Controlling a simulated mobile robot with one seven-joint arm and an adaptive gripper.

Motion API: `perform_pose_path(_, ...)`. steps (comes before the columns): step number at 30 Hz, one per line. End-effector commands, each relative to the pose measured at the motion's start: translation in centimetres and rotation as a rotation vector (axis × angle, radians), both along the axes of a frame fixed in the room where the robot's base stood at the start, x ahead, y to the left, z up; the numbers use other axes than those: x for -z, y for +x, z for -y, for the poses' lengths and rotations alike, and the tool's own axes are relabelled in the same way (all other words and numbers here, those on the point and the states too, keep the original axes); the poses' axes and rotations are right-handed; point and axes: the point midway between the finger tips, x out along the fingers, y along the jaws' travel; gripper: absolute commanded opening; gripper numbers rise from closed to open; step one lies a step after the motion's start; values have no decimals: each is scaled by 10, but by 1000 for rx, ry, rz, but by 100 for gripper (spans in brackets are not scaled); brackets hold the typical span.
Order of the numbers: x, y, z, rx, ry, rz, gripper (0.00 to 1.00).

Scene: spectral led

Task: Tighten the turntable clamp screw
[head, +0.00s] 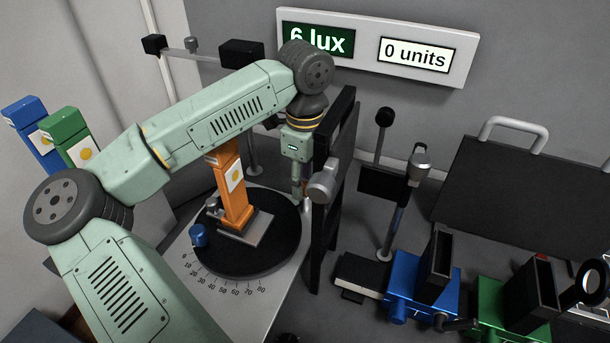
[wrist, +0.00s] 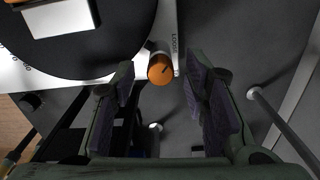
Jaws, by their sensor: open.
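The clamp screw is an orange knob (wrist: 160,70) with a dark mark on its face. It shows in the wrist view at the edge of the black turntable (wrist: 75,62), beside partly readable lettering. My gripper (wrist: 158,76) is open, with one finger on each side of the knob in that view. I cannot tell whether the fingers touch it. In the head view my gripper (head: 301,190) points down at the right edge of the turntable (head: 240,262), and the knob cannot be made out there. An orange block-shaped lamp (head: 236,190) stands upright on the turntable.
A black upright panel (head: 324,235) stands close to the right of my gripper. A blue knob (head: 198,236) sits at the turntable's left. Blue (head: 405,283) and green (head: 490,305) devices stand at right. The wall display (head: 320,40) reads 6 lux and 0 units.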

Motion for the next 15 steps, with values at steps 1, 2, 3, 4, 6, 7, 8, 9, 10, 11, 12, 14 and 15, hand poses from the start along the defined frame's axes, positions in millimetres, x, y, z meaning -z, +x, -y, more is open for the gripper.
perform_pose_path(1,2,0,0,0,0,0,41)
perform_pose_path(2,3,0,0,0,0,1,41)
perform_pose_path(3,4,0,0,0,0,1,41)
perform_pose_path(4,4,0,0,0,0,1,41)
perform_pose_path(6,4,0,0,0,0,1,41)
perform_pose_path(7,4,0,0,0,0,1,41)
perform_pose_path(8,4,0,0,0,0,1,41)
perform_pose_path(9,4,0,0,0,0,1,41)
perform_pose_path(10,4,0,0,0,0,1,40)
perform_pose_path(11,4,0,0,0,0,1,38)
perform_pose_path(12,4,0,0,0,0,1,36)
perform_pose_path(14,4,0,0,0,0,1,32)
perform_pose_path(15,4,0,0,0,0,1,29)
